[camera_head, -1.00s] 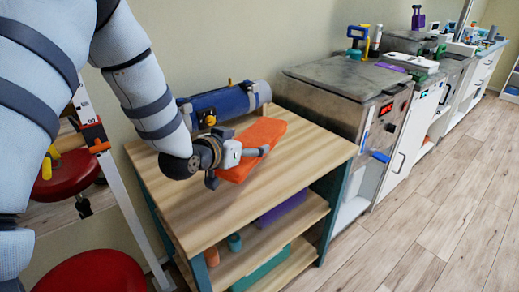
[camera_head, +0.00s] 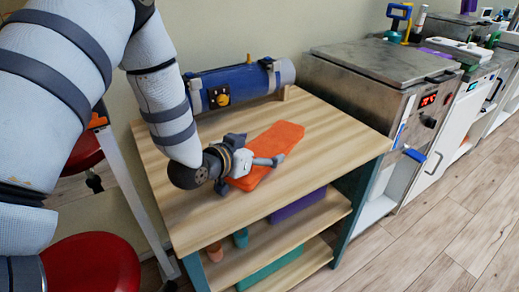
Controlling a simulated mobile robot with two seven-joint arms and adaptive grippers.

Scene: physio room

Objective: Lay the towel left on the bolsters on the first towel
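An orange folded towel (camera_head: 283,137) lies flat on the wooden tabletop, right of my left gripper. I cannot tell whether it is one towel or two stacked. My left gripper (camera_head: 257,151) is over the towel's near left end and hides part of it. Its fingers look spread apart, with nothing clearly held between them. A blue bolster (camera_head: 240,80) lies along the back of the table against the wall, with a small yellow and black object (camera_head: 220,97) at its front. No towel shows on the bolster. My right gripper is not in view.
The wooden table (camera_head: 335,142) has bare top in front and right of the towel. Its lower shelves hold a purple item (camera_head: 297,205) and a teal one (camera_head: 272,268). A metal cabinet (camera_head: 378,75) stands close on the right. Red stools (camera_head: 92,264) are at left.

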